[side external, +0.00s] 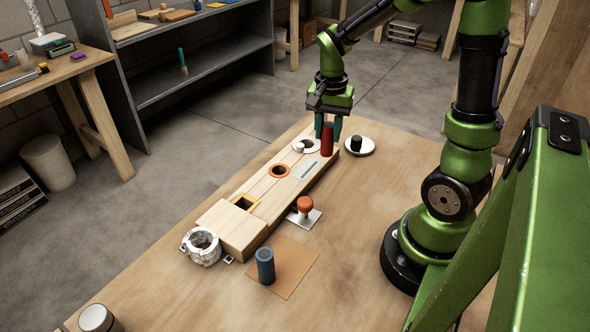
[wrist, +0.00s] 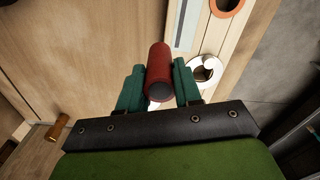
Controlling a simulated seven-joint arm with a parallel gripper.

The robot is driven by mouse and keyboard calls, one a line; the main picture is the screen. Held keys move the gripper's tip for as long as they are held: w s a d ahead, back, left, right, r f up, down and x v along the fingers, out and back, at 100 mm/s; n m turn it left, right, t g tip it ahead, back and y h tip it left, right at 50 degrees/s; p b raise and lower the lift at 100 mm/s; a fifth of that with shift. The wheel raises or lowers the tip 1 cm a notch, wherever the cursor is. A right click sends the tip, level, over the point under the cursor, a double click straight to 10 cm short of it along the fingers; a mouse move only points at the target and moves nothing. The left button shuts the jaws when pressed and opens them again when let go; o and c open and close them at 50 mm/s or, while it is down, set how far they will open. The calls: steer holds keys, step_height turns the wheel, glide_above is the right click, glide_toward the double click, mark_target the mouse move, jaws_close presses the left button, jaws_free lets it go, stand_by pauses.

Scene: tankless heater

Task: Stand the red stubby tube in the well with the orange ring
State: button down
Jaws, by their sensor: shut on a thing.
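The red stubby tube (side external: 327,140) is held upright between the green fingers of my gripper (side external: 328,126). In the wrist view the tube (wrist: 158,66) sits between both fingers of my gripper (wrist: 159,84), its open end facing the camera. It is near the far right end of the long wooden block; its exact height above the block or table is hard to tell. The well with the orange ring (side external: 280,171) is in the middle of the block, left of and nearer the camera than the tube, and looks empty. Part of the orange ring (wrist: 226,4) shows at the wrist view's top edge.
The wooden block (side external: 223,229) also has a yellow square-rimmed well (side external: 246,203) and a white-ringed well (side external: 306,146).

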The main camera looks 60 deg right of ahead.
mark_target(278, 157)
steer(key=w+a+r+n, duration=0.2)
steer(key=w+a+r, duration=0.2)
steer(key=w+a, duration=0.3)
steer(key=shift+w+a+r+n, duration=0.3)
steer(key=shift+w+n, duration=0.1)
steer(key=shift+w, duration=0.65)
steer(key=shift+f, duration=2.5)
steer(key=shift+f, duration=0.15)
steer(key=shift+f, duration=1.5)
steer(key=shift+f, duration=1.75)
